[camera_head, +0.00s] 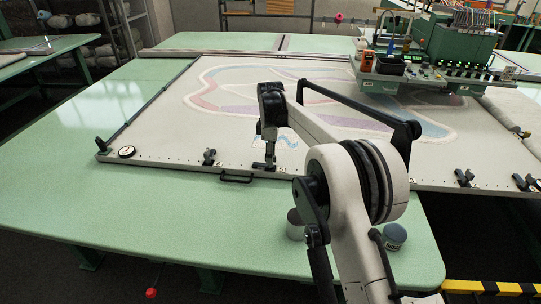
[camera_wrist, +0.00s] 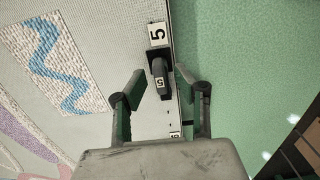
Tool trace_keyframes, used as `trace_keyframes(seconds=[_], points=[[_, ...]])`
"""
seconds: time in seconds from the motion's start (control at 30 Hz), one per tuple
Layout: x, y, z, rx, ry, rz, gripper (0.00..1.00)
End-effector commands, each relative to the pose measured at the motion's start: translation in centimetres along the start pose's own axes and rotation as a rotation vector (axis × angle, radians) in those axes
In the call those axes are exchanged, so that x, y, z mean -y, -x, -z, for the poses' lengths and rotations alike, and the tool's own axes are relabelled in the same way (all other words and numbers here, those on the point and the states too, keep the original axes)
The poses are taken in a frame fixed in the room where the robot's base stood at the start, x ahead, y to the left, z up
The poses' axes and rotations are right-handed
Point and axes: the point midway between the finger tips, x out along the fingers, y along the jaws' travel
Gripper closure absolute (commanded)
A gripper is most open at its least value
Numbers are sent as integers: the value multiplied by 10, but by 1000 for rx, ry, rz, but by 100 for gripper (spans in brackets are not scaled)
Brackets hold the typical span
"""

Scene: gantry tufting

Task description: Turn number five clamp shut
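In the head view my gripper (camera_head: 265,163) is low over the near edge of the tufting frame (camera_head: 160,153), and the arm hides part of that edge.
Another clamp (camera_head: 208,157) stands left of my gripper, and more clamps (camera_head: 465,178) sit at the right. A black handle (camera_head: 236,179) juts from the frame's near edge. A can (camera_head: 395,236) stands on the green table (camera_head: 130,210). The tufting head (camera_head: 420,65) is at the back right.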

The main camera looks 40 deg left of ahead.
Motion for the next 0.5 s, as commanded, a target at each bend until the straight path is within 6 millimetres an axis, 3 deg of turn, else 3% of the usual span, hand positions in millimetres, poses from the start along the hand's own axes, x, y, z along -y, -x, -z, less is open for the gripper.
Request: trace_keyframes(seconds=[0.07, 0.27, 0.5], points=[[0, 0, 0, 0, 0, 0, 73], [0, 0, 0, 0, 0, 0, 100], [0, 0, 0, 0, -3, 0, 100]])
